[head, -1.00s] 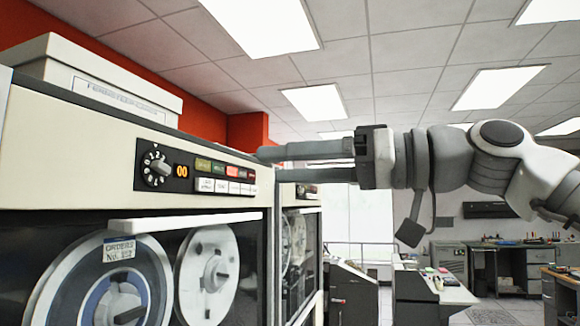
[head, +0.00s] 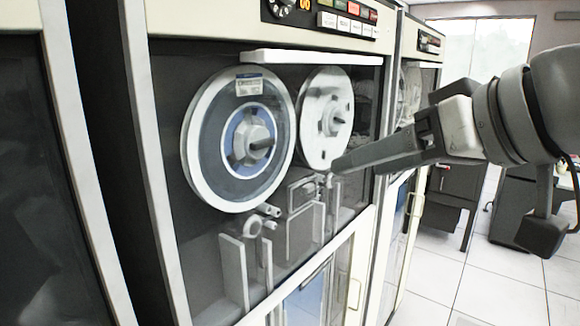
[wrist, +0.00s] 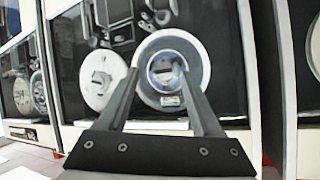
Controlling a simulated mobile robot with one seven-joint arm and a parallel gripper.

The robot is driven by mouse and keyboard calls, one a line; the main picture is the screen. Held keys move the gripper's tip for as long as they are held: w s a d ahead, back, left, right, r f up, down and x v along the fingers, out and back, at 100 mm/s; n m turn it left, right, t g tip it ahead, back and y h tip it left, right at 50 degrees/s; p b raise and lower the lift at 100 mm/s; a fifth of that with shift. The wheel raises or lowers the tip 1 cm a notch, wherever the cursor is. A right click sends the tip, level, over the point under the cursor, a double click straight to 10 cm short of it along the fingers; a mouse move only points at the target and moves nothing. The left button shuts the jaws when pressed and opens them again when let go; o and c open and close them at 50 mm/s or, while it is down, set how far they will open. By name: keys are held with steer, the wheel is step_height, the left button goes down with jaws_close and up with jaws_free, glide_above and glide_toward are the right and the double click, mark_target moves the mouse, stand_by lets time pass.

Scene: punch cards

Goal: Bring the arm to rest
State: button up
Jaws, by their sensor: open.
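My gripper (head: 345,160) reaches in from the right in the head view, its fingers pointing left in front of the tape cabinet (head: 130,150). In the wrist view its two fingers (wrist: 162,88) stand apart with nothing between them. Beyond them is the labelled tape reel (wrist: 190,50), grey with a blue hub ring; it also shows in the head view (head: 215,135). The lighter reel (head: 325,118) is just above my fingertips in the head view. I cannot tell the gap between the fingers and the cabinet front.
The control panel (head: 345,22) with coloured buttons runs along the cabinet top. A light bar (head: 310,58) sits above the reels. A second cabinet (head: 418,75) stands behind to the right. Open tiled floor (head: 450,270) lies at the lower right, with desks beyond.

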steer(key=s+d+f+m+g+h, duration=0.2)
steer(key=f+h, duration=0.1)
steer(key=f, duration=0.9)
steer(key=s+d+f+m+g+h, duration=0.2)
steer(key=s+f+h, duration=0.1)
steer(key=f, duration=0.9)
steer(key=shift+d+f+h, duration=0.3)
steer(key=shift+d+h, duration=0.1)
steer(key=shift+h, duration=0.1)
steer(key=shift+c, duration=1.3)
steer(key=shift+a, duration=0.15)
